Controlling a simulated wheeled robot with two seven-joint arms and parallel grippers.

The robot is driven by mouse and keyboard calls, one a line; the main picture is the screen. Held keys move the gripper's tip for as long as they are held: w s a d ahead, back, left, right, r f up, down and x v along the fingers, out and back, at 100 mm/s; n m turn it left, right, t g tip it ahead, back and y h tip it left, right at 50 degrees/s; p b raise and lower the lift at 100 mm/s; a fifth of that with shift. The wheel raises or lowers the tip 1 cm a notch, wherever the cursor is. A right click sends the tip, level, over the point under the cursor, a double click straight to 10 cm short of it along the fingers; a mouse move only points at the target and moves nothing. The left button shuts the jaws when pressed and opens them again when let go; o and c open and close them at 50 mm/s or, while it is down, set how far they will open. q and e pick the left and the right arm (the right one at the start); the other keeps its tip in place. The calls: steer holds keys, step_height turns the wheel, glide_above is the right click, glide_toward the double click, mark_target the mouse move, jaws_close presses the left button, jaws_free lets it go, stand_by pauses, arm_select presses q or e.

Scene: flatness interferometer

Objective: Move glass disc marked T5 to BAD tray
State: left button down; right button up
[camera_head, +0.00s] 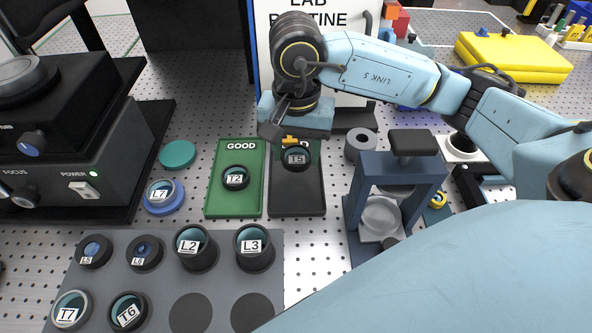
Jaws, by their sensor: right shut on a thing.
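The glass disc marked T5 (297,160) sits in a dark ring at the far end of the dark tray (297,208). This tray stands right of the green GOOD tray (220,207). Its label is mostly hidden by my right gripper (291,142), so I cannot read it in full. My right gripper points down and is shut on the T5 disc at its far edge. I cannot tell whether the disc touches the tray or hangs just above it. The rest of the dark tray is bare. My left gripper is not in view.
A disc marked T2 (235,178) lies in the GOOD tray. A grey rack (220,262) in front holds several marked discs and lenses. A blue frame stand (356,215) is right of the dark tray. A black instrument (60,150) fills the left.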

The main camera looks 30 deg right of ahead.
mark_target(296, 180)
steer(key=shift+f, duration=2.65)
steer(key=shift+f+b, duration=0.15)
steer(key=shift+b, duration=0.2)
steer(key=o, duration=0.7)
step_height(296, 180, up, 12)
steer(key=shift+r+p, duration=0.2)
steer(key=shift+p, duration=0.35)
